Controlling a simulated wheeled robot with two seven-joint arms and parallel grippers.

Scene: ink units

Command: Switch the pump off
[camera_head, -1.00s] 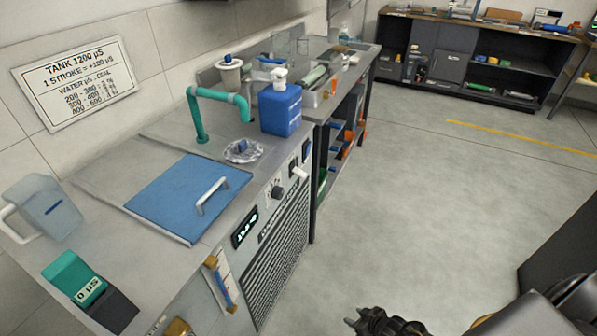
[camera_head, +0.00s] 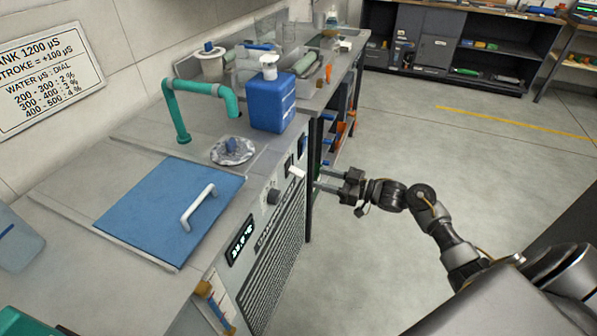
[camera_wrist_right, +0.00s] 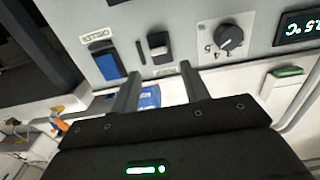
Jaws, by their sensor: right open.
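The unit's front control panel (camera_head: 262,215) carries a knob (camera_head: 273,196), a lit display (camera_head: 241,240) and a black switch with a white lever (camera_head: 296,172). In the right wrist view a blue rocker switch (camera_wrist_right: 109,64), the black-and-white lever switch (camera_wrist_right: 158,46) and the dial (camera_wrist_right: 229,38) show close up. The switch labels are too blurred to read, so I cannot tell which one is the pump's. My right gripper (camera_head: 318,179) is open and empty, its fingers pointing at the panel beside the lever switch. Contact is not clear. My left gripper is not in view.
A blue lid (camera_head: 160,215) with a white handle covers part of the worktop. The floor (camera_head: 400,150) to the right is open.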

